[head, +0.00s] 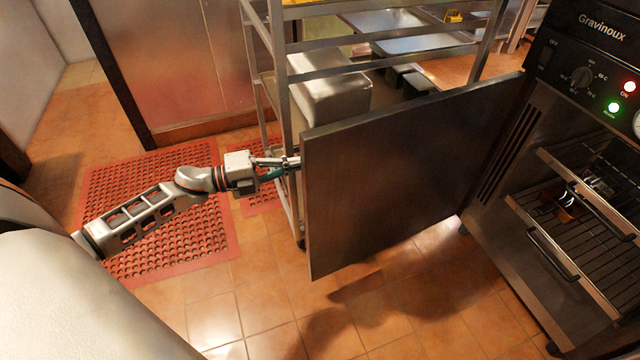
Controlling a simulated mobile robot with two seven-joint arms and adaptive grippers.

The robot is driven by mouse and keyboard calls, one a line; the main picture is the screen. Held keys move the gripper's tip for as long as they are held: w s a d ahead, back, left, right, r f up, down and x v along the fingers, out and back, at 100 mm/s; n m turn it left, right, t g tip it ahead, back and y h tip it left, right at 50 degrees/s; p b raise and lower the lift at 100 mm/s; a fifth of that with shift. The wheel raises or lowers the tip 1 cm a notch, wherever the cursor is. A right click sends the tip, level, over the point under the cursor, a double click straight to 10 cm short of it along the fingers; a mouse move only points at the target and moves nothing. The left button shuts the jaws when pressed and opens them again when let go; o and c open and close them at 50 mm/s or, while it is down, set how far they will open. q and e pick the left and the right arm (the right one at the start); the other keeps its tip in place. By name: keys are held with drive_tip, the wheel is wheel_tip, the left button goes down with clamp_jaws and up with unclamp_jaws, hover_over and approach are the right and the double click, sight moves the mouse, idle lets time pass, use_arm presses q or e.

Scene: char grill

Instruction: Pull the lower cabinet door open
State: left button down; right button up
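The lower cabinet door (400,170) is a flat dark metal panel. It stands swung wide open from the black cabinet marked Gravinoux (505,150), and its inner face is toward me. My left gripper (287,166) is at the door's free left edge, near its upper part. Its fingertips are partly hidden at that edge, so I cannot tell whether they are closed on anything or touching the door. Any handle on the door's outer face is hidden.
A metal rack cart (285,110) stands behind the door. Red perforated mats (185,235) lie under my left arm. Tiled floor (255,305) is clear in front of the door.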

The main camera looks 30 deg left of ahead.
use_arm(q)
drive_tip(key=w+a+b, duration=0.1)
drive_tip(key=a, duration=0.1)
drive_tip(key=w+a, duration=0.2)
drive_tip(key=shift+w+a+r+b, duration=0.1)
drive_tip(key=shift+w+a+b, duration=0.1)
drive_tip(key=shift+a+b, duration=0.15)
use_arm(e)
drive_tip(key=shift+w+a+r+y, duration=0.15)
drive_tip(key=shift+a+r+y, duration=0.05)
drive_tip(key=shift+a, duration=0.35)
drive_tip(key=shift+w+a+r+y, duration=0.1)
drive_tip(key=shift+a+r+y, duration=0.1)
drive_tip(key=shift+a, duration=0.35)
use_arm(q)
drive_tip(key=shift+a, duration=0.15)
use_arm(e)
drive_tip(key=shift+s+a+f, duration=0.1)
